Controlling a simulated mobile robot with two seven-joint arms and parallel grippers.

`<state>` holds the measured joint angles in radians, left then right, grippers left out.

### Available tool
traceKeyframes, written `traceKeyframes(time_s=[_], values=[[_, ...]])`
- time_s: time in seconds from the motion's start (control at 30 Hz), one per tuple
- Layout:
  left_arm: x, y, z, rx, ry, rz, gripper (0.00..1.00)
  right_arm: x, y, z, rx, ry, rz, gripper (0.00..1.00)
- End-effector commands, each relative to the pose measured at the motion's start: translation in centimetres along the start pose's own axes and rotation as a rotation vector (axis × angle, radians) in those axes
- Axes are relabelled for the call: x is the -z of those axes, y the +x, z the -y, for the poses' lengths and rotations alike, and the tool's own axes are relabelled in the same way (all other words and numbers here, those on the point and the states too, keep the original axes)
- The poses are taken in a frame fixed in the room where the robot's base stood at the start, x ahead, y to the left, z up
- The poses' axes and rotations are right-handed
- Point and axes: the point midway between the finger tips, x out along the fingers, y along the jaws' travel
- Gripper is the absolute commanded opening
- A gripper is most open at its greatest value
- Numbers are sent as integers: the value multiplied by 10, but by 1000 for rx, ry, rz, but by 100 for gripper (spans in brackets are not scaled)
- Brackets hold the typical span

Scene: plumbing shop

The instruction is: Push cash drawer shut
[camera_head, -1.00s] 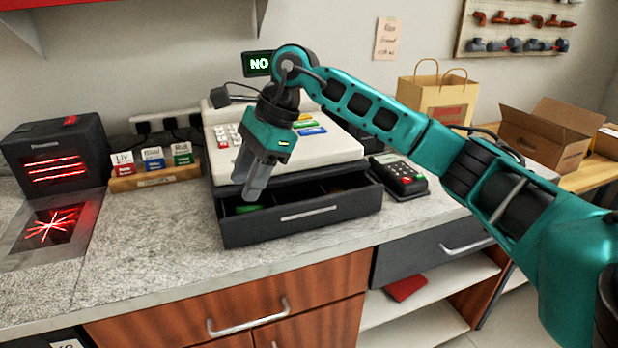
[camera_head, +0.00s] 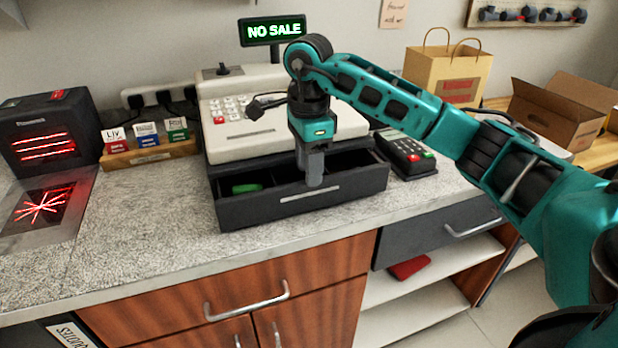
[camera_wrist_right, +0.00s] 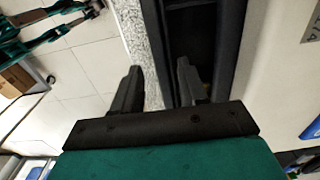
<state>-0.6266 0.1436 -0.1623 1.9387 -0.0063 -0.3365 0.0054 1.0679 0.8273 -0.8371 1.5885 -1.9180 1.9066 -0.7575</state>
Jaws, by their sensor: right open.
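The black cash drawer (camera_head: 352,194) sticks out open at the front of the cream cash register (camera_head: 229,139) on the counter. A green item lies in its left compartment. My right gripper (camera_head: 315,182) points down at the middle of the drawer, just by the front panel and handle. In the right wrist view its two fingers (camera_wrist_right: 158,88) stand apart, one over the counter side and one over the drawer opening (camera_wrist_right: 190,50). I cannot tell whether a finger touches the front panel. My left gripper is not in view.
A card terminal (camera_head: 408,157) stands right of the register. A small wooden sign rack (camera_head: 152,157) and a scanner with red light (camera_head: 50,135) are at the left. A paper bag (camera_head: 448,76) and cardboard box (camera_head: 557,115) stand at the back right. The counter's front left is clear.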

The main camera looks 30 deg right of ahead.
Motion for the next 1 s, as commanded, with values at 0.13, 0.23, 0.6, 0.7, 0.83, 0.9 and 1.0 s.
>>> traceKeyframes(time_s=[0.13, 0.23, 0.6, 0.7, 0.83, 0.9, 1.0], values=[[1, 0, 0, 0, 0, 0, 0, 0, 21, 0, -3, 0, 0, 43], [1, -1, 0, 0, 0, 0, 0, 0, 28, 0, -1, 0, 0, 43], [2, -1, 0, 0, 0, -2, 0, 0, 32, 0, 0, 0, 1, 41], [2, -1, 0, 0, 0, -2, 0, 0, 32, 0, 0, 0, 1, 31], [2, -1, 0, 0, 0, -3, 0, 0, 32, 0, 0, 0, 1, 19], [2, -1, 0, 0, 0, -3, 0, 0, 32, 0, 0, 0, 1, 12], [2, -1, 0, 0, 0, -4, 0, 0, 31, 0, 0, 0, 1, 2]])
